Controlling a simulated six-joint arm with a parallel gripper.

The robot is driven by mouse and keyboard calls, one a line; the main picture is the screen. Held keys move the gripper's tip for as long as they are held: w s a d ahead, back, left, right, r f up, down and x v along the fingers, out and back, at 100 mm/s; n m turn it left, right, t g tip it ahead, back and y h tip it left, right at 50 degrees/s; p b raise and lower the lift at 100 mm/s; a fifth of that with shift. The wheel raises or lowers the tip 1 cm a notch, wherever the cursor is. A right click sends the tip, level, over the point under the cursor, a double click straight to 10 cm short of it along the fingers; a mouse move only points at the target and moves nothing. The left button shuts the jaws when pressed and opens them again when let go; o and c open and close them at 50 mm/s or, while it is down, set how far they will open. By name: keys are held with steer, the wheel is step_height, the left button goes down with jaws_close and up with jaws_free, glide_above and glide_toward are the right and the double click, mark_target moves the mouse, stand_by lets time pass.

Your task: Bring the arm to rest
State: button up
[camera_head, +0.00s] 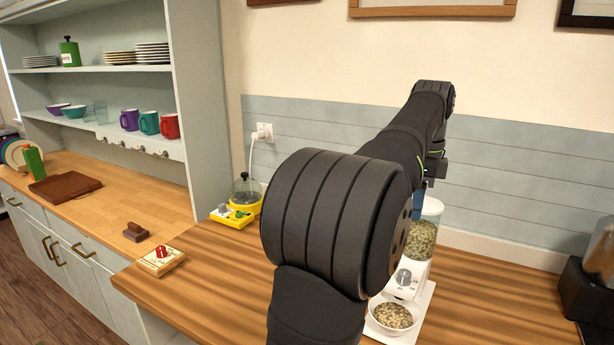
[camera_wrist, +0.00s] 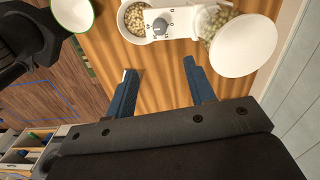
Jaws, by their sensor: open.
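My arm rises from the bottom middle of the head view and reaches away over the wooden counter (camera_head: 480,290). Its links hide part of the counter, and my gripper is mostly hidden behind them there. In the wrist view my gripper (camera_wrist: 163,90) shows two blue fingers spread wide apart. Nothing is between them except the wooden surface farther off. The white dispenser (camera_wrist: 172,23) with a grey dial lies beyond the fingertips, apart from them. It also shows in the head view (camera_head: 404,283), partly behind my arm.
A bowl of beige pieces (camera_head: 393,316) stands at the dispenser's front. A yellow appliance (camera_head: 234,214) is left of my arm, and a wooden box with a red knob (camera_head: 161,261) sits near the counter's left edge. A dark appliance (camera_head: 585,290) stands at the right. A white-and-green bowl (camera_wrist: 73,12) shows in the wrist view.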

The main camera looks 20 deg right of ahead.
mark_target(405, 272)
step_height(405, 272, down, 18)
steer(key=shift+r, duration=0.25)
stand_by(0.4)
steer(key=shift+r, duration=0.1)
